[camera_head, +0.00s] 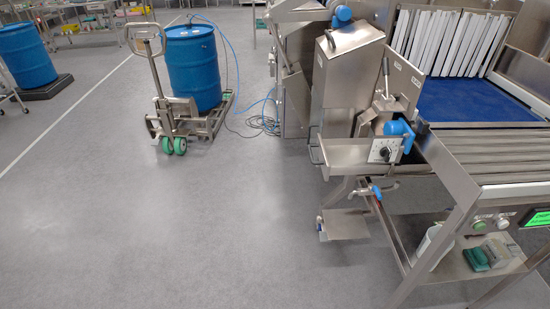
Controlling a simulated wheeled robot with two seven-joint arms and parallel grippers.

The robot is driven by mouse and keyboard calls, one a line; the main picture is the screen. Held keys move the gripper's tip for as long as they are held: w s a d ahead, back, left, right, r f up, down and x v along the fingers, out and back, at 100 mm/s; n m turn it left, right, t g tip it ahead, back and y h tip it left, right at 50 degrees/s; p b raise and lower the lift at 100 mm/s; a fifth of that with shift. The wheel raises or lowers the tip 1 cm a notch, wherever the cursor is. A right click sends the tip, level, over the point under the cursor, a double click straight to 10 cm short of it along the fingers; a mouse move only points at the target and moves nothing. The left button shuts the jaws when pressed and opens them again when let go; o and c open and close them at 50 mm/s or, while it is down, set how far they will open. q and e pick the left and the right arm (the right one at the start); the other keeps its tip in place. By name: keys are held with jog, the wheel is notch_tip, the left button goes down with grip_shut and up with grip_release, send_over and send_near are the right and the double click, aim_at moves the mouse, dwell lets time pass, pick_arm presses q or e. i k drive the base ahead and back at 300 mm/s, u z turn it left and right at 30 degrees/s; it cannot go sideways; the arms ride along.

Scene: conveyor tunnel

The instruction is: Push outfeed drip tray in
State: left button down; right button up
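A shallow stainless steel tray (345,153) juts out to the left from the side of the conveyor machine, under the blue-and-steel valve area. I take it to be the outfeed drip tray. A thin bar handle (313,146) shows at its left end. Its right part runs behind the control box, so how far it reaches under the machine is hidden. Neither of my grippers is in the head view.
The control box with a dial (383,150) sits at the tray's right. Below are a blue-handled valve (376,192) and a low steel plate (344,225). A pallet truck (158,80) with a blue drum (193,65) stands farther back.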

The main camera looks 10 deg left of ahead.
aim_at(338, 156)
jog(key=u, duration=0.3)
jog(key=i, duration=1)
jog(key=z, duration=0.7)
jog(key=i, duration=0.45)
jog(key=z, duration=0.35)
